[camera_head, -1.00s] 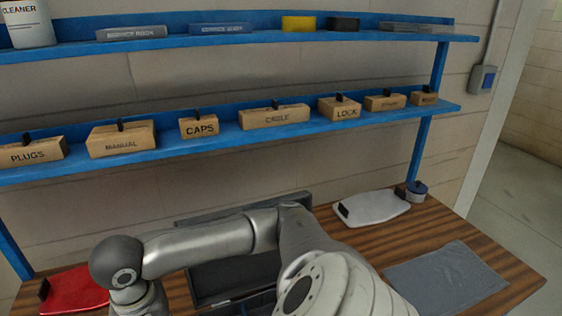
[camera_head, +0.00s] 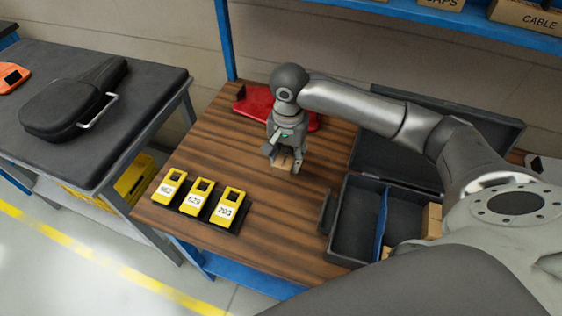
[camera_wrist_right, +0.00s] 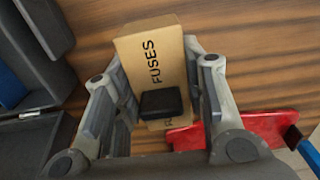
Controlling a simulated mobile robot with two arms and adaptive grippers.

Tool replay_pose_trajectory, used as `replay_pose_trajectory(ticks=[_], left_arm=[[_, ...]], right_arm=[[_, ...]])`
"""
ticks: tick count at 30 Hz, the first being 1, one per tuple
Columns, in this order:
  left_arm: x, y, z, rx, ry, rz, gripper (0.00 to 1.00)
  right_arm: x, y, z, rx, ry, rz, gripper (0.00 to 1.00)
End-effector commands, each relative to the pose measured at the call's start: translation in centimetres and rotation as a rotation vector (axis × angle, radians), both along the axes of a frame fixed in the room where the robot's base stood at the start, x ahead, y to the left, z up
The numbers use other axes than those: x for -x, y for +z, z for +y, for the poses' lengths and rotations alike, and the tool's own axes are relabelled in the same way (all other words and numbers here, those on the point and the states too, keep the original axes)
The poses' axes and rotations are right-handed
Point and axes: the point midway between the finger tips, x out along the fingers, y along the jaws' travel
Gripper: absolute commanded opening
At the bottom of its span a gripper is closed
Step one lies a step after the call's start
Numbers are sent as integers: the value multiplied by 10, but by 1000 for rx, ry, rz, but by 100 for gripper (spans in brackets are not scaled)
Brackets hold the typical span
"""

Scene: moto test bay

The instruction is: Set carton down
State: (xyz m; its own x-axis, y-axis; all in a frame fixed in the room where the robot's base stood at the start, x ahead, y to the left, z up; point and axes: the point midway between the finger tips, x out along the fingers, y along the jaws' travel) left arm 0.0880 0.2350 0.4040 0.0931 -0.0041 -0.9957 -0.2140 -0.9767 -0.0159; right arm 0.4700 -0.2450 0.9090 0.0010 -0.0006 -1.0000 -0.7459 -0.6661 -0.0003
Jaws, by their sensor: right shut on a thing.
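A small brown carton (camera_head: 286,162) is in my right gripper (camera_head: 285,150), over the wooden bench top (camera_head: 240,150) in the head view. In the right wrist view the carton (camera_wrist_right: 152,65) reads FUSES and has a black tab on it. The fingers of the right gripper (camera_wrist_right: 158,95) are closed on its two sides. I cannot tell whether the carton touches the bench or hangs just above it. My left gripper is not in view.
Several yellow devices with labels, such as this one (camera_head: 229,205), stand at the bench's front left. An open dark case (camera_head: 345,235) with a blue divider is to the right. A red thing (camera_head: 258,104) lies behind the gripper. A black case (camera_head: 75,105) lies on the left table.

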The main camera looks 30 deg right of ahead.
Motion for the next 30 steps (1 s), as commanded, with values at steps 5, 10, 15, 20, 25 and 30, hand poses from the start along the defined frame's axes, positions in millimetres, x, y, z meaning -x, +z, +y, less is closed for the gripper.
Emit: replay_pose_trajectory(ticks=[5, 10, 15, 20, 25, 30], left_arm=[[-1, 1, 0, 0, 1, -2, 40], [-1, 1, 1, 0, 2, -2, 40], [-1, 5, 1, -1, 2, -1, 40], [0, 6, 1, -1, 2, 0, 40], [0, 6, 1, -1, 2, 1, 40], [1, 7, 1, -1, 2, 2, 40]], right_arm=[[-22, -27, 1, 0, -1, 1, 15], [-30, -37, 1, -1, 0, 1, 15], [-34, -56, 1, 2, 0, 4, 15], [-34, -72, 1, 1, 0, -1, 15], [-34, -73, 1, 0, 1, -1, 15], [-34, -74, 1, 0, 0, 0, 15]])
